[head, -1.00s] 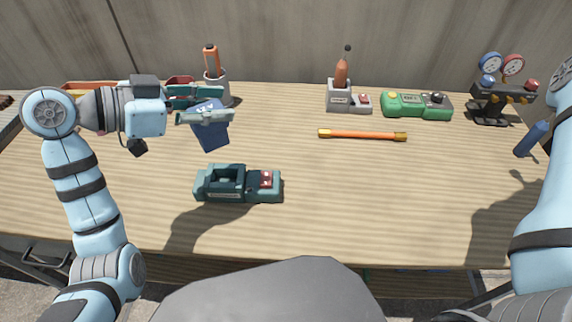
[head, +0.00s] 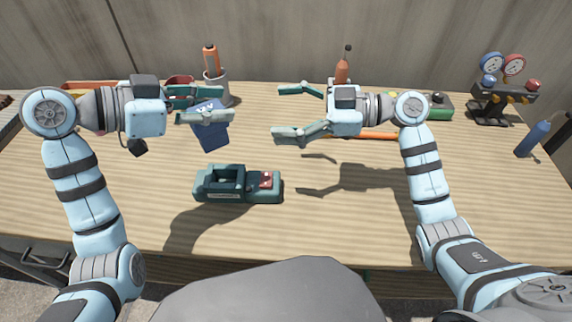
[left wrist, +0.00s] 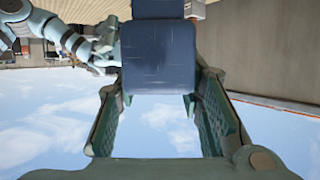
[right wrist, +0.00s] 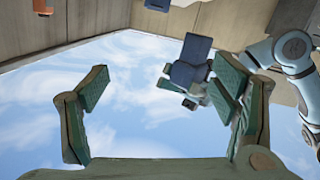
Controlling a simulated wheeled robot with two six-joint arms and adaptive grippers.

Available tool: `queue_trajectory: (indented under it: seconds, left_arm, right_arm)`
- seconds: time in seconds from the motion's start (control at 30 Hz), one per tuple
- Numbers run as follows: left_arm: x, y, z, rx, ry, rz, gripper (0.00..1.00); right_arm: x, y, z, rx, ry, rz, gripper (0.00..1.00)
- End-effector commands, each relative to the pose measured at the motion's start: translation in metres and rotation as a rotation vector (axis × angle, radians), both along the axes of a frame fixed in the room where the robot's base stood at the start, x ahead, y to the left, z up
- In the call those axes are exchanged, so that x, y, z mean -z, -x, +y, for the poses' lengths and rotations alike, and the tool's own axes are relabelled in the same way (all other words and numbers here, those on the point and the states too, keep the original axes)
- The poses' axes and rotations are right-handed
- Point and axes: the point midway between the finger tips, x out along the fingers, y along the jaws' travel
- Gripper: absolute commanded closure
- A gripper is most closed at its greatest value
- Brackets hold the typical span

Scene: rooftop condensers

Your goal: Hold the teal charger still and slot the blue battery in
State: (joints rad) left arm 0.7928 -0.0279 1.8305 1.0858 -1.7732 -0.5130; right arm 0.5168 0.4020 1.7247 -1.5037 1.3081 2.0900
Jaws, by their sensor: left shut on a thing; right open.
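The teal charger (head: 238,184) sits on the table in front of me, with an open slot on its left part and a red patch on its right part. My left gripper (head: 205,104) is shut on the blue battery (head: 210,132) and holds it tilted above the table, behind the charger. The battery fills the space between the fingers in the left wrist view (left wrist: 158,55). My right gripper (head: 290,112) is open and empty, above the table to the right of the battery and behind the charger. The battery also shows in the right wrist view (right wrist: 189,62).
An orange bar (head: 375,135) lies partly behind my right arm. A bottle (head: 342,70) and a green device (head: 440,106) stand at the back. A gauge set (head: 492,95) and a blue cylinder (head: 532,139) are at the right. The table front is clear.

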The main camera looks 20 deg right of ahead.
Motion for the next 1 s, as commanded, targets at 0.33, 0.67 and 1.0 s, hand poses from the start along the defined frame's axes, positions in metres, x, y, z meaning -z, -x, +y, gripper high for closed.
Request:
queue_trajectory:
  seconds: [0.33, 0.67, 1.0]
  left_arm:
    - [-0.001, 0.000, 0.000, 0.000, 0.001, -0.001, 1.00]
    - [-0.001, 0.000, 0.000, 0.000, 0.001, -0.001, 1.00]
    - [-0.001, 0.000, 0.000, 0.000, 0.001, -0.001, 1.00]
  right_arm:
    - [0.109, 0.046, 0.019, -0.039, 0.189, 0.286, 0.20]
    - [0.135, 0.028, 0.085, -0.040, 0.184, 0.286, 0.20]
    - [0.151, 0.018, 0.119, -0.038, 0.190, 0.283, 0.20]
